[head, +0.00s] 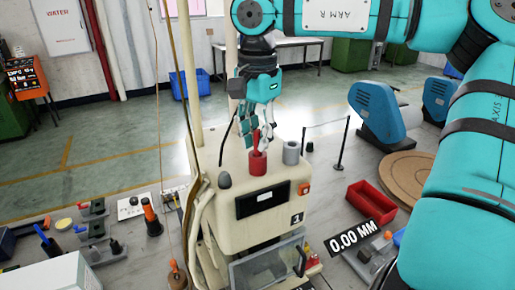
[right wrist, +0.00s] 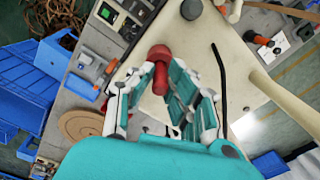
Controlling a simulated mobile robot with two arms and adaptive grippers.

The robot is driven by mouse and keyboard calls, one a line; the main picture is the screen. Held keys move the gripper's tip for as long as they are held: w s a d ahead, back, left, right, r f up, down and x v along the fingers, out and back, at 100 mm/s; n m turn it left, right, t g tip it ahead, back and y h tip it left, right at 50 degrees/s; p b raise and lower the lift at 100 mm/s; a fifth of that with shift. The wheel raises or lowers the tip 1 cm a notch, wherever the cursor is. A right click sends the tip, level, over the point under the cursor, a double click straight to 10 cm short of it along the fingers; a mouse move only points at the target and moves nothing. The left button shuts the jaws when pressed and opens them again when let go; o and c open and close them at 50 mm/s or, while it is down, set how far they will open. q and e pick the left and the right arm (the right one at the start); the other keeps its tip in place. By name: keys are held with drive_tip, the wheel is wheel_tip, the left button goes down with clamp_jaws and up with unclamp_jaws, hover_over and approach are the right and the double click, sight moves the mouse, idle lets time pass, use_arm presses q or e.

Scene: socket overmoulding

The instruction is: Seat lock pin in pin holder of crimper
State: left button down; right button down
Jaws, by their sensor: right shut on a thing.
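The crimper (head: 255,185) is a beige machine marked 1. An upright red cylinder on its top, which looks like the pin holder (head: 257,164), also shows in the right wrist view (right wrist: 160,51). My right gripper (head: 263,135) is just above it, pointing down, with its fingers (right wrist: 158,92) shut on a slim red lock pin (right wrist: 160,80). The pin (head: 256,139) stands nearly upright over the holder, its lower end at the holder's top. I cannot tell whether it is inside the opening. The fingers partly hide the pin. My left gripper is not in view.
A grey cylinder (head: 291,153) stands close to the right of the red holder. A dark dome knob (head: 225,181) and a bent black rod (right wrist: 219,78) are also on the machine top. A red bin (head: 371,204) sits on the bench to the right. Small tools lie left.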

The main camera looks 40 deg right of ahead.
drive_tip(key=shift+r, duration=0.1)
drive_tip(key=shift+r, duration=0.4)
drive_tip(key=shift+m, duration=0.3)
wheel_tip(320, 180, up, 9)
drive_tip(key=shift+f+b, duration=0.2)
drive_tip(key=shift+b, duration=0.7)
drive_tip(key=shift+d+r+m, duration=0.25)
drive_tip(key=shift+d+m, duration=0.05)
drive_tip(key=shift+m, duration=0.2)
drive_tip(key=s+d+m, duration=0.2)
drive_tip(key=d+m, duration=0.3)
drive_tip(key=m, duration=0.7)
drive_tip(key=m+p, duration=0.3)
drive_tip(key=m, duration=0.1)
hover_over(291, 153)
drive_tip(key=w+d, duration=0.1)
drive_tip(key=f, duration=0.9)
drive_tip(key=shift+d+f, duration=0.2)
drive_tip(key=shift+f, duration=0.1)
drive_tip(key=shift+d+f, duration=0.1)
drive_tip(key=shift+f, duration=0.05)
drive_tip(key=shift+f+b, duration=0.1)
drive_tip(key=shift+b, duration=0.25)
